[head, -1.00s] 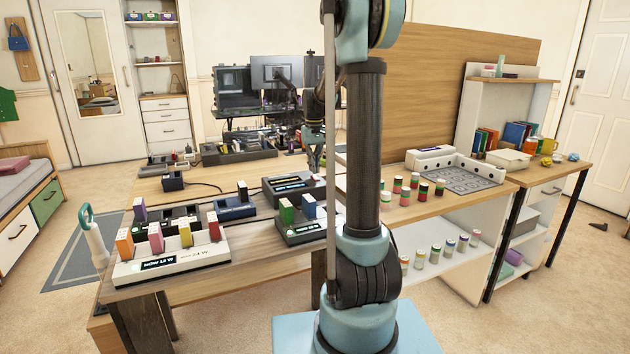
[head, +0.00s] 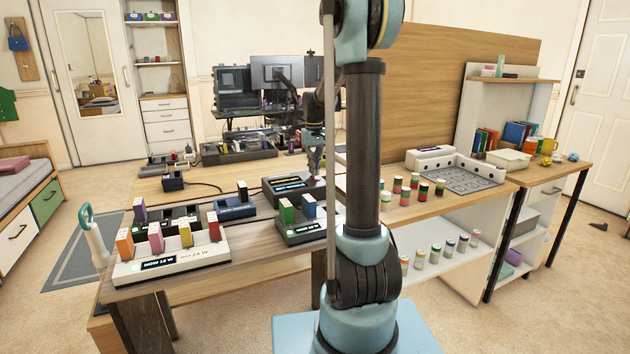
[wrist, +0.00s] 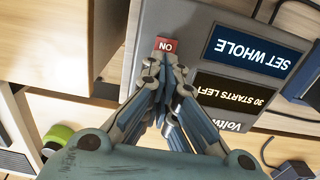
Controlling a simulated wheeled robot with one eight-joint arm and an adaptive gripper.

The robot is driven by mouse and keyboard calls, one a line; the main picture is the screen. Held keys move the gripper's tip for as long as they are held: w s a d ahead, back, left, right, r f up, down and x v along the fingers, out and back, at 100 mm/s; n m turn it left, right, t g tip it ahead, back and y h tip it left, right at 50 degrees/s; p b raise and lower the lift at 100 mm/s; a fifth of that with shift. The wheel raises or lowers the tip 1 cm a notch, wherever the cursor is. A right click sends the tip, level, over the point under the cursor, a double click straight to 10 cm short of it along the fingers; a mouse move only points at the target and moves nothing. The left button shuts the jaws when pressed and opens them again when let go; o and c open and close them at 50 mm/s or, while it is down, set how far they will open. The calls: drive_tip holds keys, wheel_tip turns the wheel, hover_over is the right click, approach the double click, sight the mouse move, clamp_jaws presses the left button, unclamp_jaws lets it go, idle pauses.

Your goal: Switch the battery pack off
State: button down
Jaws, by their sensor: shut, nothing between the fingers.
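The battery pack appears to be the dark grey box (head: 292,188) with lit displays on the table in the head view. In the wrist view its grey top (wrist: 150,30) fills the upper middle, with displays reading "SET WHOLE" and "30 STARTS LEFT" upside down. A small red switch (wrist: 166,44) marked "ON", upside down, sits near its left edge. My gripper (wrist: 166,70) is shut and empty, its tips right by the red switch; I cannot tell whether they touch it. In the head view my gripper (head: 316,176) is at the box's right end, partly behind my arm.
A smaller grey unit (head: 303,232) with green and blue blocks is in front of the box. Several small jars (head: 415,182) stand to the right. Cables run behind the box.

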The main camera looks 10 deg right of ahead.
drive_tip(key=shift+f, duration=0.55)
idle(0.4)
drive_tip(key=shift+r, duration=3.5)
